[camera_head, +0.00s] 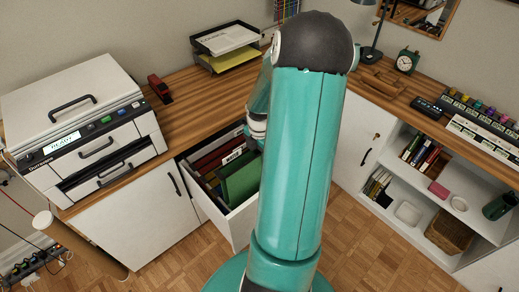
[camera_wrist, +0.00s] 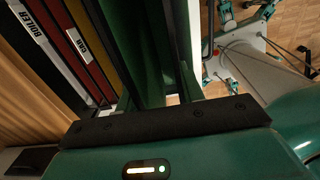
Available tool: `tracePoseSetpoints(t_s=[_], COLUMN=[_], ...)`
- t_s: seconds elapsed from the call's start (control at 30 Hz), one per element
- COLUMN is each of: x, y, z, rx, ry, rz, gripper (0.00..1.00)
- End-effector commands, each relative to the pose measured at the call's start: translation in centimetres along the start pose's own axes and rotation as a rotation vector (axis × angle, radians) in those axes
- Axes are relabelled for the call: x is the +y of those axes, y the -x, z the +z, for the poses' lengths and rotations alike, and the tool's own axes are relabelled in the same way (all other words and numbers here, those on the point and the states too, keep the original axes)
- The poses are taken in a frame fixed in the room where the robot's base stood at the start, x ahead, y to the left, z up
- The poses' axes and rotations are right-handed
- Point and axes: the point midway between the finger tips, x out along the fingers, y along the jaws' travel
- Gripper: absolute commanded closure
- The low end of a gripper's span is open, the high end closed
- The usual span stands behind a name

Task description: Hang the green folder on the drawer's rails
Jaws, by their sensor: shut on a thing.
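The green folder (camera_head: 240,182) is at the front of the open white drawer (camera_head: 241,226), in front of the darker hanging folders. In the wrist view the green folder (camera_wrist: 150,45) extends away from my gripper (camera_wrist: 158,88), which is shut on it. In the head view my arm hides the gripper and part of the folder's upper right side. The drawer's rails are not clear, and I cannot tell whether the folder's hooks touch them.
Red, yellow and dark folders (camera_wrist: 72,45) with labels such as BOILER and CAR hang beside the green one. A printer (camera_head: 80,125) stands on the left of the wooden desktop. Open shelves (camera_head: 425,195) are on the right. The floor before the drawer is clear.

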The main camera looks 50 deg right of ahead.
Motion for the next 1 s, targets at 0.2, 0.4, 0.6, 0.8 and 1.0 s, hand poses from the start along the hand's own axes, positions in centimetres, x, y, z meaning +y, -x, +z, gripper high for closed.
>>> tracePoseSetpoints(t_s=[0.2,0.4,0.6,0.8,1.0], x=[0.0,0.0,0.0,0.0,0.0], y=[-1.6,-3.1,-4.5,-6.0,-7.4], z=[-0.1,-0.1,-0.1,-0.1,-0.1], rx=[0.001,0.001,0.001,0.001,0.001], ry=[0.002,0.0,0.001,0.0,0.002], rz=[-0.001,-0.001,-0.001,-0.001,-0.001], gripper=[1.0,1.0,1.0,1.0,1.0])
